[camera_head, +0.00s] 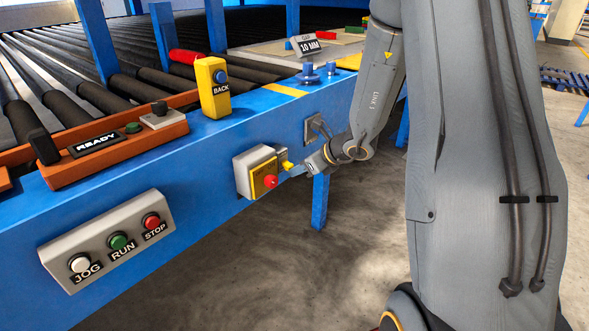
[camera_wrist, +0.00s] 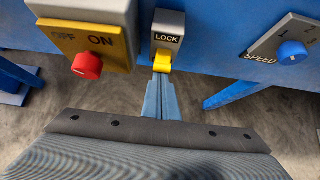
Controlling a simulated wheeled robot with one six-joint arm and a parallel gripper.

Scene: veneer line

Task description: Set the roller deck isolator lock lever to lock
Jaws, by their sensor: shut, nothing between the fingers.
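The lock lever is a small yellow tab (camera_wrist: 162,61) on a grey box (camera_wrist: 167,24) with a LOCK label above the tab. In the head view, the yellow lever (camera_head: 287,165) shows just right of the isolator. The isolator (camera_wrist: 92,40) is a grey box with a yellow OFF/ON plate and a red knob (camera_wrist: 87,66), which sits toward the OFF side. My gripper (camera_wrist: 160,78) is shut and empty, its blue-grey fingertips right at the lever's lower end. Whether they touch it I cannot tell. In the head view, my gripper (camera_head: 294,171) partly hides the lock box.
A grey SPEED dial plate (camera_wrist: 285,50) is right of the lock box. The blue deck rail (camera_head: 225,140) carries a JOG/RUN/STOP panel (camera_head: 107,241), a yellow BACK button box (camera_head: 212,88) and a READY panel (camera_head: 112,150). Open floor lies below; a blue leg (camera_head: 320,203) stands nearby.

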